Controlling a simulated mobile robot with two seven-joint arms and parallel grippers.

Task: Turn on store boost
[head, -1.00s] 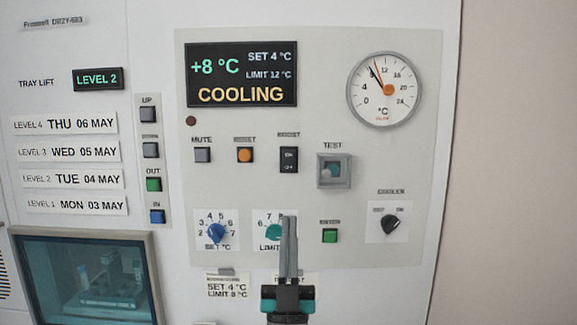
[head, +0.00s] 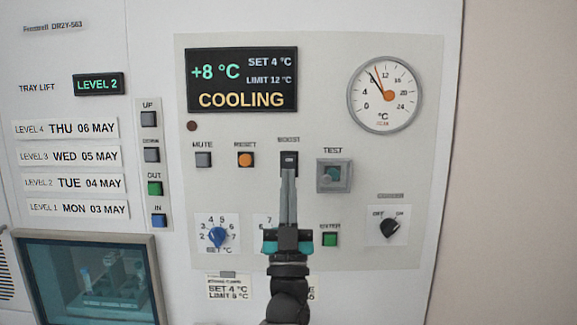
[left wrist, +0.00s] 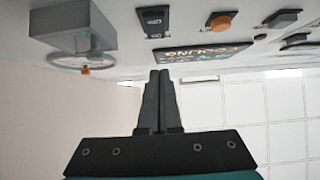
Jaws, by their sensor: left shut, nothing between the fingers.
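The BOOST switch (head: 289,158) is a small dark rocker on the control panel, under its BOOST label. Its upper part shows; its lower part is hidden behind my fingertips. My left gripper (head: 288,173) is shut and empty, pointing up the panel with its tips at the switch's lower edge in the head view. In the left wrist view the dark switch (left wrist: 153,21) shows beyond the shut fingers (left wrist: 160,76). I cannot tell whether the tips touch it. The display (head: 242,80) reads +8 °C, SET 4 °C, LIMIT 12 °C, COOLING. My right gripper is not in view.
An orange RESET button (head: 245,160) and a grey MUTE button (head: 203,160) are left of the switch. The guarded TEST button (head: 334,175) is close on the right. The limit dial is mostly hidden by my gripper. A COOLER knob (head: 390,228) sits lower right.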

